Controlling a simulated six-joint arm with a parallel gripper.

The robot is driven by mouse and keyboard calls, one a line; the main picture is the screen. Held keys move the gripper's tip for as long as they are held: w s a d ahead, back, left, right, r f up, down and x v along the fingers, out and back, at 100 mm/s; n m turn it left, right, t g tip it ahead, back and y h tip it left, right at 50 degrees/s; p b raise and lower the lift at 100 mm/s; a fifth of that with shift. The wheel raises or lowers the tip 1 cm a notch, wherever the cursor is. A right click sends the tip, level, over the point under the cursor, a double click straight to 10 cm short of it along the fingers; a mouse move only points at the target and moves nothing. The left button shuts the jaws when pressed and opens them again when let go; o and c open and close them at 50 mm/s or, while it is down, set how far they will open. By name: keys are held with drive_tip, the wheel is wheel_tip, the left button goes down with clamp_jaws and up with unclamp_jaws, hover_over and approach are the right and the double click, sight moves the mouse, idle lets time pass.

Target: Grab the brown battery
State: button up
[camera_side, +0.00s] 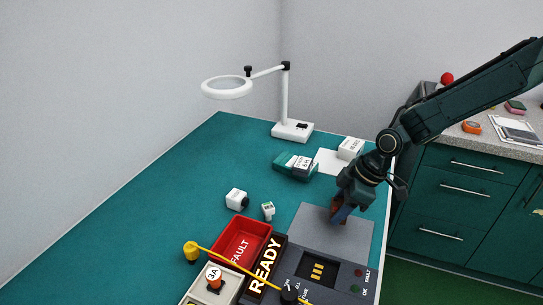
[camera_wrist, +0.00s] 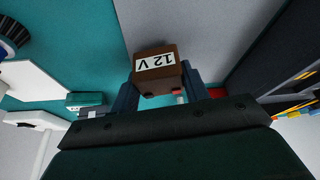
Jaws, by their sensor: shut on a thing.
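The brown battery (camera_wrist: 157,82) has a white "12 V" label and sits between the two fingers of my gripper (camera_wrist: 158,88) in the wrist view. The fingers are shut on it, one on each side. In the side view my gripper (camera_side: 341,212) points down over the grey mat (camera_side: 311,219), and a small brown part of the battery (camera_side: 335,214) shows by the fingers. I cannot tell whether the battery touches the mat.
A dark test unit (camera_side: 325,275) lies in front of the mat, with the READY strip (camera_side: 267,262) and red FAULT tray (camera_side: 238,243) to its left. The left of the table is clear.

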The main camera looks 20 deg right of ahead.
sight(340, 205)
wheel_tip(340, 205, up, 18)
idle(0.5)
idle(0.5)
